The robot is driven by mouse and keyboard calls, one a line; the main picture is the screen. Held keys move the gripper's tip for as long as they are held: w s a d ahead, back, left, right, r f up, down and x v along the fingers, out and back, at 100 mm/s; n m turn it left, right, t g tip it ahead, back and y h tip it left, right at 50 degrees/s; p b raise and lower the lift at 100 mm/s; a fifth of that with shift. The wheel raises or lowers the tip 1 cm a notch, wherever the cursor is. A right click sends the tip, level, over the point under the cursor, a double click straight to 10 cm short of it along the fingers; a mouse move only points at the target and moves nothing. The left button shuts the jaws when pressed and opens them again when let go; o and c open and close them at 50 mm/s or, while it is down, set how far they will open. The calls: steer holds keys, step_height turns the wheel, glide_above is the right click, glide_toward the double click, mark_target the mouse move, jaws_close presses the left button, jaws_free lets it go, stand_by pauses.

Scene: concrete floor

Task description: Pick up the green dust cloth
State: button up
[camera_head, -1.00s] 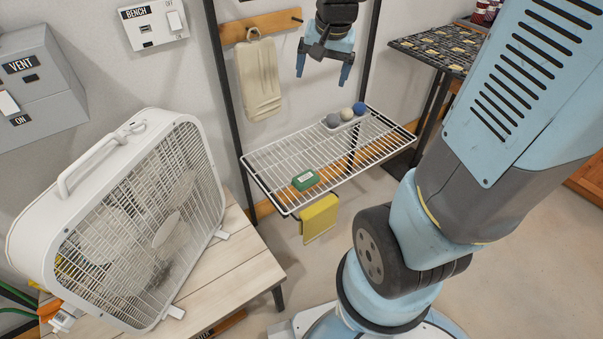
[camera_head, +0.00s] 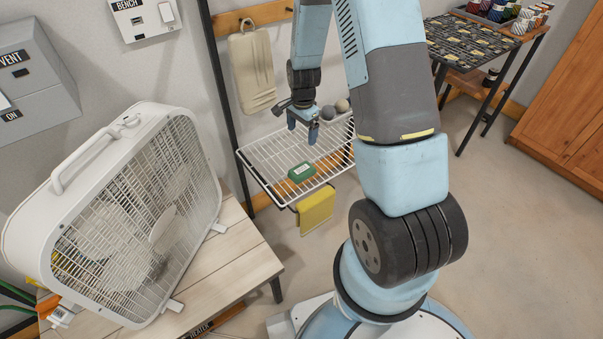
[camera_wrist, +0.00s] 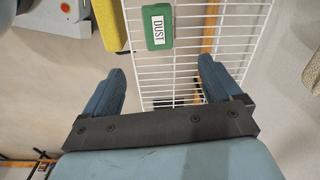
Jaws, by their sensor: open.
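The green dust cloth (camera_head: 301,171) is a small folded block with a white label, lying on the white wire shelf (camera_head: 262,153) near its front edge. In the wrist view the green cloth (camera_wrist: 158,27) shows its label reading DUST, beyond the fingertips and a little left of midway between them. My gripper (camera_head: 303,130) is above the wire shelf, behind the cloth and apart from it. In the wrist view the two blue fingers of my gripper (camera_wrist: 160,82) are spread wide with nothing between them.
A yellow cloth (camera_head: 316,210) hangs at the shelf's front edge. Grey and beige balls (camera_head: 326,113) sit at the shelf's back. A white box fan (camera_head: 120,215) stands on a wooden bench at left.

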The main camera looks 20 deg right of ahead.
step_height(320, 180, down, 6)
steer(key=m, duration=0.1)
glide_above(302, 169)
steer(key=f, duration=0.8)
steer(key=shift+s+f, duration=0.1)
steer(key=shift+s, duration=0.25)
steer(key=shift+w+f, duration=0.15)
steer(key=shift+f, duration=1.1)
steer(key=shift+w+f, duration=0.15)
steer(key=shift+f, duration=1.1)
steer(key=c, duration=1.1)
steer(key=shift+r, duration=0.1)
steer(key=shift+c, duration=0.2)
